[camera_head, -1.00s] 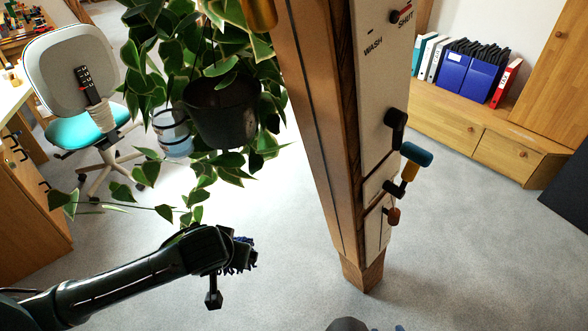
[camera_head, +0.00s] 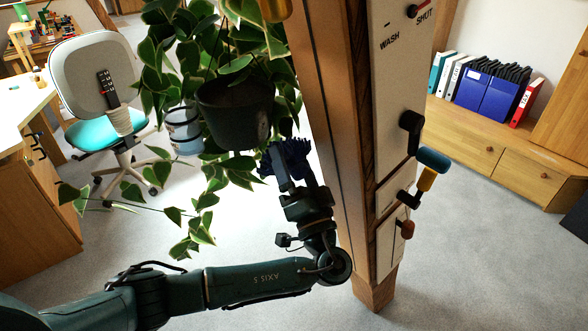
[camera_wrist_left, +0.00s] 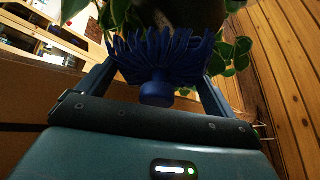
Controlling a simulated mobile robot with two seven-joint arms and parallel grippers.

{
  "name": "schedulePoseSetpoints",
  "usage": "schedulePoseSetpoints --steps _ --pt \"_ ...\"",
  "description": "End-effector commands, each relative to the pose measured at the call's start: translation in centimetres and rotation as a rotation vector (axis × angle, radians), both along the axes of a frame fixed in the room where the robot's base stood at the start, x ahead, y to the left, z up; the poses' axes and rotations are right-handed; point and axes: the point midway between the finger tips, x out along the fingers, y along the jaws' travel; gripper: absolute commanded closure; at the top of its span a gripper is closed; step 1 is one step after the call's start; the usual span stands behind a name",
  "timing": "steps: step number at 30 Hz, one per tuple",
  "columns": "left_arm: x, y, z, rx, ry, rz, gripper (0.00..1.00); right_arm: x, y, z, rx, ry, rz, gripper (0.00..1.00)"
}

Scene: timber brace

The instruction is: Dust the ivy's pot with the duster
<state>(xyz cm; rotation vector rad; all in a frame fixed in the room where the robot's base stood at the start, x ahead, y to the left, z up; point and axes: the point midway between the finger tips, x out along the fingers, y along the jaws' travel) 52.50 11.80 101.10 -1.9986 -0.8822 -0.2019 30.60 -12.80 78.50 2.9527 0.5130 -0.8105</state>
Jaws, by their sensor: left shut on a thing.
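The ivy's pot (camera_head: 234,112) is dark and hangs beside the timber post, with green and cream ivy leaves (camera_head: 180,50) around and below it. My left gripper (camera_head: 281,166) is just below and to the right of the pot. It is shut on the duster (camera_head: 290,155), which has dark blue bristles pointing up. In the left wrist view the duster (camera_wrist_left: 160,58) stands between the fingers, its bristles in front of the dark pot (camera_wrist_left: 185,14). I cannot tell whether the bristles touch the pot. My right gripper is not in view.
The timber post (camera_head: 338,130) stands close to the right of my left gripper. Its panel (camera_head: 400,70) carries levers, one with a blue and yellow handle (camera_head: 430,168). A small bucket (camera_head: 184,130) shows left of the pot. A chair (camera_head: 95,80) and a desk stand behind.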

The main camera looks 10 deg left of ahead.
Motion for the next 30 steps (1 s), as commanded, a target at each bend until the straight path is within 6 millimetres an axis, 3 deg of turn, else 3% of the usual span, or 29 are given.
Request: schedulePoseSetpoints --steps 6,15,30 --pt "1.3 1.8 0.8 0.003 -0.001 0.002 0.31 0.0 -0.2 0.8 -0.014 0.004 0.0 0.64" --pt "2.9 3.9 1.2 0.002 0.0 0.001 0.31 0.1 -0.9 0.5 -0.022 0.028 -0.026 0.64" --pt "3.4 4.4 1.2 -0.002 0.001 0.0 0.31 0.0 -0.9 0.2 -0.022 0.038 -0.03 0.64"
